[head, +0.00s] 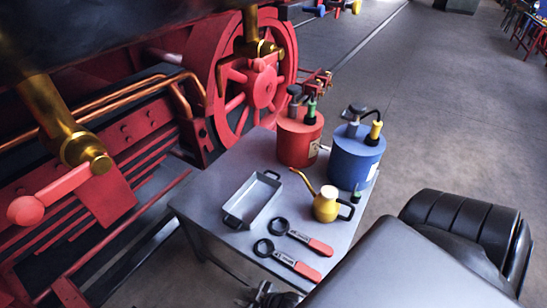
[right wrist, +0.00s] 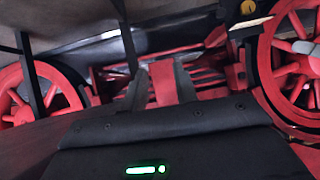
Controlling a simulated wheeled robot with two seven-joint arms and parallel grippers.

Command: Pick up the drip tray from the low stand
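The drip tray (head: 236,219) is a shallow grey rectangular pan with small dark handles at its ends. It lies on the left part of the low stand (head: 208,205), a grey table beside the locomotive, in the head view. My right gripper (head: 262,294) shows only in part at the bottom edge of the head view, in front of the stand and apart from the tray. In the right wrist view its two fingers (right wrist: 160,78) are spread with nothing between them, and the tray does not show there. My left gripper is in neither view.
On the stand are a red canister (head: 297,142), a blue canister (head: 352,164), a yellow oil can (head: 325,206) and two red-handled wrenches (head: 318,246) (head: 305,271). The red locomotive wheel (head: 262,90) and rods stand close on the left. Floor (head: 440,110) is clear at the right.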

